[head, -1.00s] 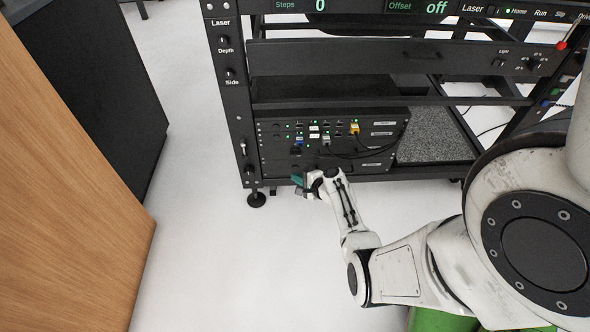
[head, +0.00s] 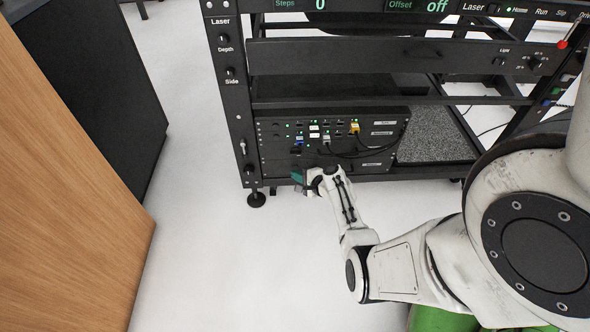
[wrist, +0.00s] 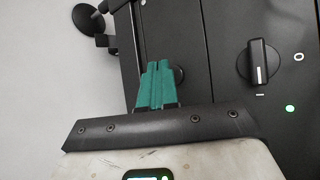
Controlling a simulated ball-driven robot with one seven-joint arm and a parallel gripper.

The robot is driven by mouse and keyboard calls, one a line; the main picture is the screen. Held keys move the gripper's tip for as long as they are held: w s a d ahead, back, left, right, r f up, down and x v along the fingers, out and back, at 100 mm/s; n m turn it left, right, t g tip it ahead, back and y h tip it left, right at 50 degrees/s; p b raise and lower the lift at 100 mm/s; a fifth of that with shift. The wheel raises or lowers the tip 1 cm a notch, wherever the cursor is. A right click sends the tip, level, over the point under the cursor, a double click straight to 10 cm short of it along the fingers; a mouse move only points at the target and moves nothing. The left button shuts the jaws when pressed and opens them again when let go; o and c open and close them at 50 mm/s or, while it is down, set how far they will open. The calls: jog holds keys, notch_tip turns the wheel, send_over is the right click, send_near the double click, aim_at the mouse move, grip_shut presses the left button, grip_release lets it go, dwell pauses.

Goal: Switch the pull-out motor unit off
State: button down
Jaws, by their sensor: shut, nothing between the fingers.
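The motor unit's dark front panel (wrist: 215,85) fills the right of the wrist view. On it is a black rotary knob (wrist: 258,65) whose white line points down toward the I mark; an O mark is to its right. A green light (wrist: 289,108) glows below right of the knob. My gripper (wrist: 156,70) has its green fingers together and empty, left of the knob and apart from it. Behind the fingertips is another dark round part, partly hidden. In the head view my gripper (head: 298,177) is low in front of the rack's lower units.
The black rack (head: 240,120) holds units with cables (head: 350,152), several lights and switches. A rack foot (head: 256,199) stands left of my gripper. A wood-faced cabinet (head: 60,190) is at the left. White floor (head: 230,270) is clear between them.

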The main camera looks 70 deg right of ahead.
jog(key=shift+w+d, duration=0.15)
jog(key=shift+d, duration=0.25)
dwell(0.4)
jog(key=shift+a, duration=0.15)
jog(key=shift+s+a, duration=0.3)
jog(key=shift+a, duration=0.35)
jog(key=shift+a, duration=0.1)
jog(key=shift+s+a+p, duration=0.4)
jog(key=shift+a, duration=0.5)
jog(key=shift+s+a+p, duration=0.35)
jog(key=shift+a+p, duration=0.1)
jog(key=shift+a, duration=0.45)
jog(key=shift+s+a+p, duration=0.4)
jog(key=shift+a, duration=0.5)
